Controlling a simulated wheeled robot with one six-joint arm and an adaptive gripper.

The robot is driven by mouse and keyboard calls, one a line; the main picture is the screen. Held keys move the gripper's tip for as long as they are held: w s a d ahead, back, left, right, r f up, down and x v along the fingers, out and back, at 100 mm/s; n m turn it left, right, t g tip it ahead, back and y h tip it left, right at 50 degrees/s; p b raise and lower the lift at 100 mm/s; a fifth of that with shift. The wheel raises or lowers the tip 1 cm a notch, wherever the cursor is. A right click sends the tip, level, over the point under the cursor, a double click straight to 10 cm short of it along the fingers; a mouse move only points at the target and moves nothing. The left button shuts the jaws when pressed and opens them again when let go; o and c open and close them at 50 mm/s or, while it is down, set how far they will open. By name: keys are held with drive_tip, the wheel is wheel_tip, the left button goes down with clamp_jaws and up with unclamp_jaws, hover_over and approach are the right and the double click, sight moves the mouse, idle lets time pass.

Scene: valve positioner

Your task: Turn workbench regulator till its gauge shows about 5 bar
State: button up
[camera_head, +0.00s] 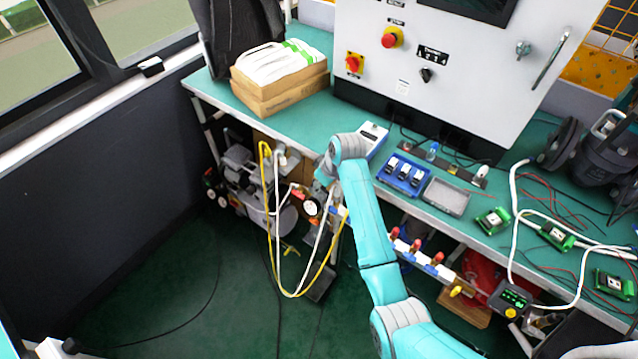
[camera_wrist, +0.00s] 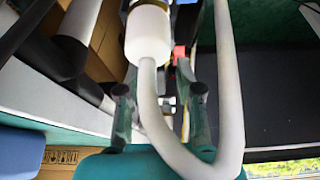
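A white hose (camera_wrist: 232,85) loops across the view in front of the fingers, from a white cylindrical part (camera_wrist: 148,36). Small metal and red parts show behind it. The regulator knob cannot be made out clearly.
A yellow hose (camera_head: 268,235) and white hoses hang beside the gauge. A manifold (camera_head: 420,256) with red and blue fittings runs below the bench edge to the right. A grey control cabinet (camera_head: 455,65) and cardboard boxes (camera_head: 262,103) stand on the bench. The floor at left is mostly clear.

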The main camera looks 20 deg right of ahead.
clamp_jaws()
drive_tip(key=shift+m, duration=0.6)
unclamp_jaws()
drive_tip(key=v, duration=1.2)
drive_tip(key=shift+s+a, duration=0.2)
drive_tip(key=shift+s+f, duration=0.1)
